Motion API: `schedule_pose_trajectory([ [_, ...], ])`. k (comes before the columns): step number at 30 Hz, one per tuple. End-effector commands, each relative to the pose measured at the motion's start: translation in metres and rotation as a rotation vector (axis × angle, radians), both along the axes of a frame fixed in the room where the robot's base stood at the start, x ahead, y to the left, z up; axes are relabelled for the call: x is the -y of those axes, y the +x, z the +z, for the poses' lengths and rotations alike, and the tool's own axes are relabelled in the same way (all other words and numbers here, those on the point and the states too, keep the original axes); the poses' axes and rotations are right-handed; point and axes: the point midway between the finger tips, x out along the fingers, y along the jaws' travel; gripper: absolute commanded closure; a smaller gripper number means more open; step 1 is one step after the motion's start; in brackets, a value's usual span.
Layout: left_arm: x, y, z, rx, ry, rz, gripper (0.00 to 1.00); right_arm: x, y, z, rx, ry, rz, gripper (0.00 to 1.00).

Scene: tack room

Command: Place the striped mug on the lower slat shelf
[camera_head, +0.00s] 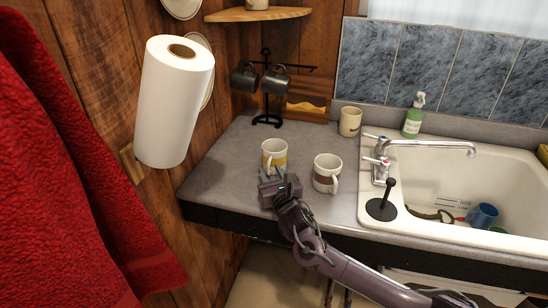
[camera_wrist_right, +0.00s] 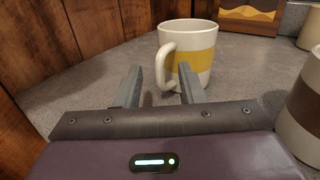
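A white mug with a yellow band (camera_head: 274,153) stands upright on the grey counter. In the right wrist view the yellow-banded mug (camera_wrist_right: 198,52) stands straight ahead, its handle toward me. My right gripper (camera_head: 271,174) is open just in front of it; in the wrist view its fingertips (camera_wrist_right: 160,70) are apart, with the handle showing between them. I cannot tell whether they touch it. A white mug with a brown band (camera_head: 326,174) stands upright to the right; its edge shows in the wrist view (camera_wrist_right: 302,112). A wooden corner shelf (camera_head: 285,14) is at the top. My left gripper is out of view.
A black mug stand (camera_head: 266,88) with dark mugs and a cream cup (camera_head: 350,121) stand behind. The sink (camera_head: 470,180) with its tap (camera_head: 430,146) and a black plunger (camera_head: 383,207) are right. A paper towel roll (camera_head: 170,105) and red towel (camera_head: 70,180) hang left.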

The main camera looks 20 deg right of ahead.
Motion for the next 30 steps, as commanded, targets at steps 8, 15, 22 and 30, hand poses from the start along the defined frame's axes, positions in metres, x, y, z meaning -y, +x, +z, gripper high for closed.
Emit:
schedule_pose_trajectory([
  [8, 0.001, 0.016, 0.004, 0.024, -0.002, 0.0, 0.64, 0.0, 0.013, -0.001, -0.001, 0.0, 0.0, 0.64],
  [15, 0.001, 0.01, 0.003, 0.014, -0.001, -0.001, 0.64, 0.0, 0.012, -0.001, -0.001, 0.0, 0.0, 0.81],
  [22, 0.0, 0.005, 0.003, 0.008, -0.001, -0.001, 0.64, 0.0, 0.012, -0.001, -0.001, -0.001, 0.0, 1.0],
  [30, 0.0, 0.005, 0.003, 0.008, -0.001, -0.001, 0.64, 0.001, 0.012, 0.001, 0.002, 0.0, 0.0, 1.0],
])
